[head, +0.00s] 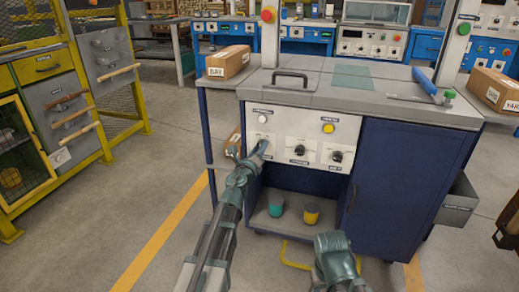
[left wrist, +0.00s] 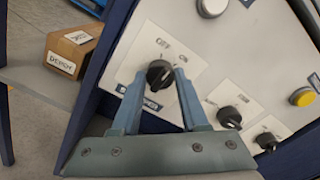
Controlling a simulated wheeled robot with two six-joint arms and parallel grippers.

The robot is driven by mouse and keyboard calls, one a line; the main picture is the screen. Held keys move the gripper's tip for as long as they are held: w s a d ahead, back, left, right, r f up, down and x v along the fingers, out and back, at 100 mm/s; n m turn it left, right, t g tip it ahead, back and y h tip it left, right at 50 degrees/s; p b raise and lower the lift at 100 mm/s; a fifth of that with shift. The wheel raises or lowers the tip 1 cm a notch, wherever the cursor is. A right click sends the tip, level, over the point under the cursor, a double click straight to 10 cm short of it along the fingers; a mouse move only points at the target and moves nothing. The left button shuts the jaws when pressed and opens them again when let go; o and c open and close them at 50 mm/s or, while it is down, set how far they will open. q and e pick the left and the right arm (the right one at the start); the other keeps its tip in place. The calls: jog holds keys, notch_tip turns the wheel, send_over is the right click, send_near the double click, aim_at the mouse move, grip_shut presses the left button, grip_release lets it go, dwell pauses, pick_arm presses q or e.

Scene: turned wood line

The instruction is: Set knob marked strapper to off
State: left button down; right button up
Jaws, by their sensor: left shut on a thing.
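The black strapper knob (left wrist: 160,74) is on a white plate on the cabinet's front panel. Its label (left wrist: 138,101) is partly covered by a finger, with only its end readable. OFF and ON are printed above the knob; I cannot tell for sure which one it points at. My left gripper (left wrist: 161,80) is shut on this knob, one finger on each side. In the head view my left gripper (head: 259,150) reaches the leftmost lower knob and hides it. A part of my right arm shows at the bottom, but its fingers are not visible.
Two more black knobs, a middle one (head: 299,150) and a right one (head: 336,156), sit beside it. A white button (head: 262,118) and a yellow button (head: 328,128) are above. Two cups stand on the shelf below. A cardboard box (left wrist: 75,55) lies left of the panel.

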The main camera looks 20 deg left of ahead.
pick_arm(q)
jog(key=n, duration=0.5)
jog(key=shift+n, duration=0.4)
dwell(0.4)
jog(key=shift+c, duration=2.1)
grip_release()
jog(key=shift+s, duration=0.1)
